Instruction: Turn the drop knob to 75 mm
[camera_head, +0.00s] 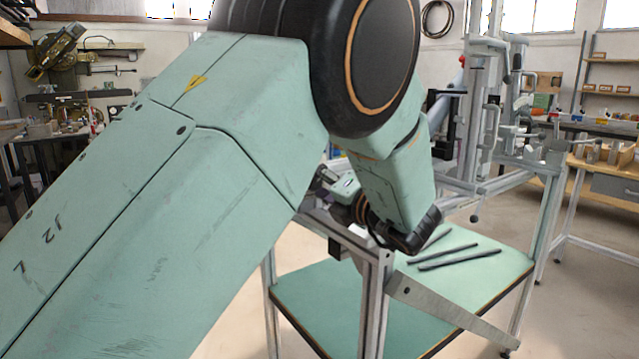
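My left arm, pale green with a large black joint, fills the left and middle of the head view and bends down toward the metal frame jig (371,262). My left gripper (328,180) is small and partly covered by my own arm, at the top left corner of the jig's near frame. Its fingers do not show clearly, so I cannot tell whether it is open or touching anything. I cannot make out the drop knob or its scale; that part of the jig may be behind my arm. My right gripper is out of view.
The jig has a green lower shelf (310,290) with several dark bars (460,258) on it. A grey tapered metal arm (455,312) sticks out low at the front right. Clamps and upright posts (480,110) stand behind. A wooden workbench (610,180) is at the right.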

